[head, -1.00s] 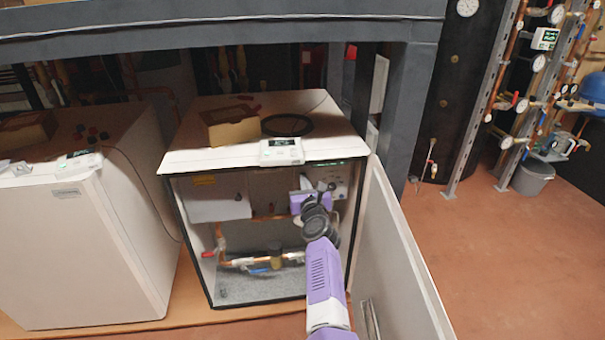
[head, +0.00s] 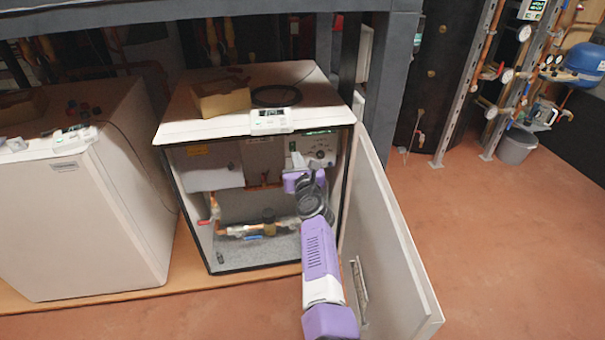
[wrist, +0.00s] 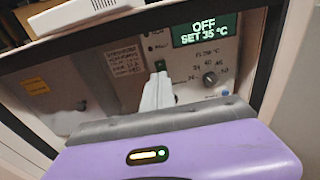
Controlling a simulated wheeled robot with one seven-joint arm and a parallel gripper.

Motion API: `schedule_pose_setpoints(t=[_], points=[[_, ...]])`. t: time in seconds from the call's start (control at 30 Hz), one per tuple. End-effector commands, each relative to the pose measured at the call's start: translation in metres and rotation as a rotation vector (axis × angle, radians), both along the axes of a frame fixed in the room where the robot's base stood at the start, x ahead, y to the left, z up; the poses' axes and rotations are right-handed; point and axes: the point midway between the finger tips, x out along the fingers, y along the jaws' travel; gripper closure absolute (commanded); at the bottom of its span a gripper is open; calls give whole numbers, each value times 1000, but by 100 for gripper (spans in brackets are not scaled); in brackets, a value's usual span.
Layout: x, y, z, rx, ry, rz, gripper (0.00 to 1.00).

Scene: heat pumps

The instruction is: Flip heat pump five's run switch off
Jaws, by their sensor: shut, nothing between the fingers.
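The heat pump (head: 168,132) is a white cabinet with its front open. Its control panel (head: 318,150) sits at the upper right inside. In the wrist view the panel's green display (wrist: 205,29) reads "OFF SET 35 °C". A small dark green switch (wrist: 160,66) is left of and below the display, directly beyond my fingertips. A round dial (wrist: 210,79) is to its right. My gripper (wrist: 158,78) is shut and empty, its tips at or just below the switch; I cannot tell whether they touch. My gripper also shows in the head view (head: 298,156).
The opened door (head: 385,230) stands close to the right of my arm. A cardboard box (head: 221,100), a black ring and a white controller (head: 271,121) are on top. Copper pipes (head: 216,208) and valves run below. A second white cabinet (head: 75,220) is at left.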

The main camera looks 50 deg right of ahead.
Motion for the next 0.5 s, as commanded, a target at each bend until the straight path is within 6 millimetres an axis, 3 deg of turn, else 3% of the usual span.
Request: schedule_pose_setpoints(t=[0.5], points=[[-48, 34, 9, -3, 2, 4, 100]])
